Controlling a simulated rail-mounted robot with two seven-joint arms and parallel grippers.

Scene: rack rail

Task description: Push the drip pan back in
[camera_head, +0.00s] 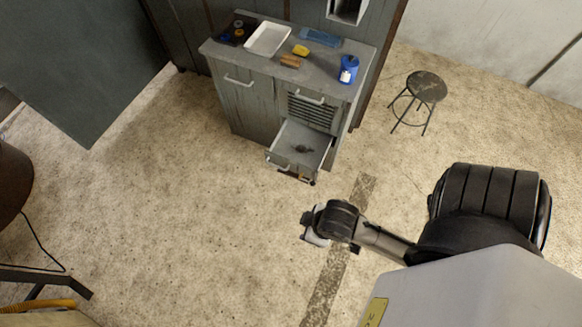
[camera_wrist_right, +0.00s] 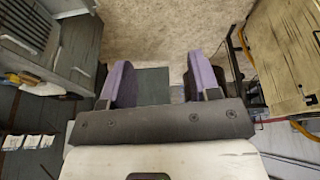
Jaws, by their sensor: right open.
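The drip pan (camera_head: 312,139) looks like a grey open drawer, pulled out from the low front of a grey cabinet (camera_head: 255,105). A small dark object (camera_head: 303,149) lies inside it. My right gripper (camera_head: 306,228) is in front of the pan, over the floor, with a clear gap between them. In the right wrist view my right gripper (camera_wrist_right: 159,82) has its two purple fingers wide apart with nothing between them. I cannot tell for sure whether the pan shows in the wrist view. My left gripper is in neither view.
The cabinet top holds a white tray (camera_head: 268,39), a yellow item (camera_head: 301,50), a brush (camera_head: 290,61) and a blue can (camera_head: 348,70). A slatted panel (camera_head: 313,112) sits above the pan. A stool (camera_head: 427,86) stands to the right. The floor before the cabinet is clear.

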